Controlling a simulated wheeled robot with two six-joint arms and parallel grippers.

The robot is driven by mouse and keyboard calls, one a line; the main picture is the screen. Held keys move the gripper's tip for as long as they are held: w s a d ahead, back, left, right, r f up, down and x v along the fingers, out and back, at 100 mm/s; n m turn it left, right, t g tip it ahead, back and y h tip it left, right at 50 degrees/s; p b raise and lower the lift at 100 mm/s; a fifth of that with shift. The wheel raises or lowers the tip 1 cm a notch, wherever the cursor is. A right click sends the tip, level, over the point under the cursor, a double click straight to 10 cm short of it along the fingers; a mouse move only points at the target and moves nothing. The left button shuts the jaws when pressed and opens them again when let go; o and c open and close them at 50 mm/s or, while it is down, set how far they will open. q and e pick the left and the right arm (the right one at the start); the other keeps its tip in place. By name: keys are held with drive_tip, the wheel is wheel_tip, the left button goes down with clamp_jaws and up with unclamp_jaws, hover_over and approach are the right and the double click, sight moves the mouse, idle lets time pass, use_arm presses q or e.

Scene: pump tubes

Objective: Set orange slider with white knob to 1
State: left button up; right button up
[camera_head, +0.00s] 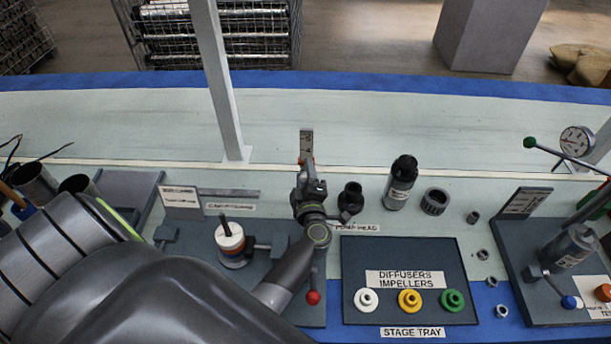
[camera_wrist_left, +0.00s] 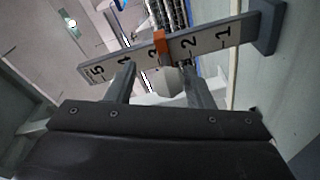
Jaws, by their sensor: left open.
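The upright scale plate (camera_head: 306,142) stands at the back of the bench. In the left wrist view the scale plate (camera_wrist_left: 215,38) crosses the picture at a slant, with numbers from 5 at left to 1 at right. The orange slider (camera_wrist_left: 159,42) sits on it between 3 and 2. The pale knob (camera_wrist_left: 168,80) sticks out from the slider towards my left gripper (camera_wrist_left: 160,84). The gripper's two fingers are open, one on each side of the knob; contact cannot be told. In the head view my left gripper (camera_head: 309,180) is just in front of the plate and hides the knob.
A black fitting (camera_head: 350,198) stands close to the right of my gripper. The stage tray (camera_head: 357,250) with white, yellow and green rings lies front right. A grey post (camera_head: 222,90) rises at back left. The strip behind the plate is clear.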

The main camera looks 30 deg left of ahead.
use_arm(q)
wheel_tip(320, 180, up, 9)
drive_tip(key=p, duration=0.3)
drive_tip(key=shift+r, duration=0.2)
